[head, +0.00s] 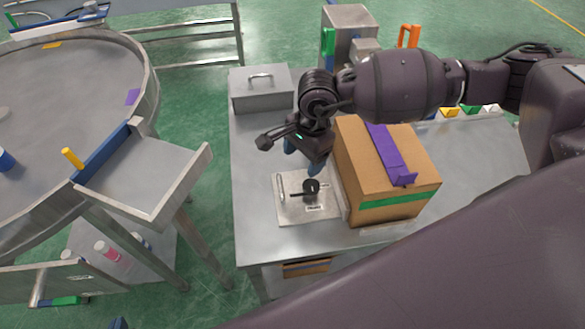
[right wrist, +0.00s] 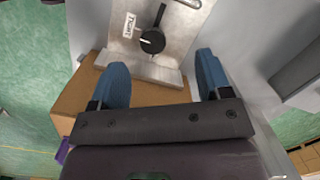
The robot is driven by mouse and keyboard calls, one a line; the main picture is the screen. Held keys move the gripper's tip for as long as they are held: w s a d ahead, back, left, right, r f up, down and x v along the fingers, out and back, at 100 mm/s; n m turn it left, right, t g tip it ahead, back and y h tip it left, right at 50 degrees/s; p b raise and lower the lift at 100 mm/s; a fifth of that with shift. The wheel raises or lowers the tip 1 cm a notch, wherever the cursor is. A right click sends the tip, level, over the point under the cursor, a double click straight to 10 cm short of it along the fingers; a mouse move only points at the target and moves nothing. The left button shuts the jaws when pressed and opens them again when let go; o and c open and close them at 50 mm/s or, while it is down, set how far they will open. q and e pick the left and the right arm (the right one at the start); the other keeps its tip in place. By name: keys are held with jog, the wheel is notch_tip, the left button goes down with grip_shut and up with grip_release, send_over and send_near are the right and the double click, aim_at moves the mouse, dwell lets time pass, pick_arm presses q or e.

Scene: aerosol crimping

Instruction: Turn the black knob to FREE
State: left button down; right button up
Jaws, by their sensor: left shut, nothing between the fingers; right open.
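The black knob (head: 311,186) sits on a grey metal plate (head: 289,213) on the bench, its thin bar pointing left in the head view. In the right wrist view the knob (right wrist: 152,41) shows a white mark, and a white label (right wrist: 131,25) beside it is too small to read surely. My right gripper (head: 302,158) is open and empty above the plate. Its two blue fingers (right wrist: 161,66) stand apart, with the knob beyond their tips and untouched. Only a dark blue tip of my left gripper (head: 118,323) shows at the bottom edge, away from the knob.
A cardboard box (head: 385,205) with purple and green strips stands close right of the plate. A grey lidded box (head: 261,88) is at the bench's back left. A metal handle (head: 281,186) rises on the plate's left. A round table (head: 60,90) stands left across a gap.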

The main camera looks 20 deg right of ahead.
aim_at(312, 185)
jog(key=shift+n+h, duration=0.7)
jog(key=shift+h, duration=0.1)
jog(key=f, duration=0.3)
jog(key=d+f, duration=0.1)
jog(key=f, duration=0.3)
jog(key=d+f, duration=0.1)
jog(key=f, duration=0.2)
jog(key=shift+s+d+f, duration=0.2)
jog(key=shift+s+f, duration=0.15)
jog(key=shift+f, duration=0.05)
jog(key=c, duration=0.9)
